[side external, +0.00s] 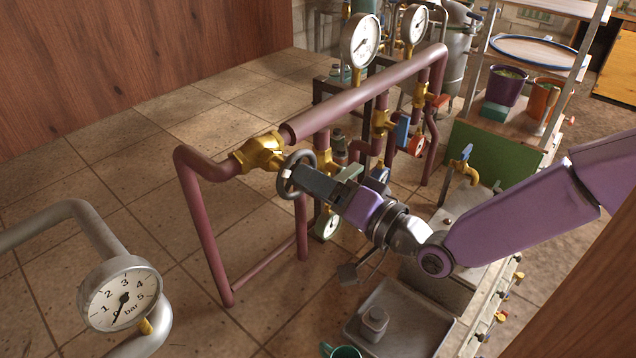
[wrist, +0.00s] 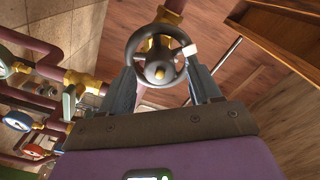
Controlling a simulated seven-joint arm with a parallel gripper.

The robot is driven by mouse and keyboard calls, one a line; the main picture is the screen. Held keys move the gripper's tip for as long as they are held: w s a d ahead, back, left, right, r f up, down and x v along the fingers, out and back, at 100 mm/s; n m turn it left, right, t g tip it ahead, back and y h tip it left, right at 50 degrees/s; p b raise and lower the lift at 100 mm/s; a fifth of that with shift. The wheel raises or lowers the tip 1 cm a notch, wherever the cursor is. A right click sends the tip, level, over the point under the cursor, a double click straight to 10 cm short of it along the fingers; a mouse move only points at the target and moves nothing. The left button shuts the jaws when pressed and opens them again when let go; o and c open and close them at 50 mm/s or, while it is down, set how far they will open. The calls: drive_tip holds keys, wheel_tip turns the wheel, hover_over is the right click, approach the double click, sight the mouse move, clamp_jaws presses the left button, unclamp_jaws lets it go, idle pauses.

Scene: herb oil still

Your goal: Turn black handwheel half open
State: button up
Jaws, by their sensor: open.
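The black handwheel (side external: 297,174) is a dark ring on the brass valve (side external: 262,151) of the dull red pipe. My gripper (side external: 308,180) is at the wheel. In the wrist view my gripper (wrist: 162,76) is open, with one finger at the lower left of the rim and one at the lower right. The fingertips are partly hidden by the rim, and I cannot tell whether they touch it.
Red pipework (side external: 370,94) with gauges (side external: 361,41) and other valves stands behind and right of the wheel. A grey pipe with a bar gauge (side external: 120,293) is at the front left. A metal tray (side external: 410,326) lies below my arm. A wooden wall (side external: 140,60) stands at the back left.

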drive_tip(key=shift+w+a, duration=0.2)
drive_tip(key=c, duration=1.1)
drive_tip(key=shift+o, duration=0.2)
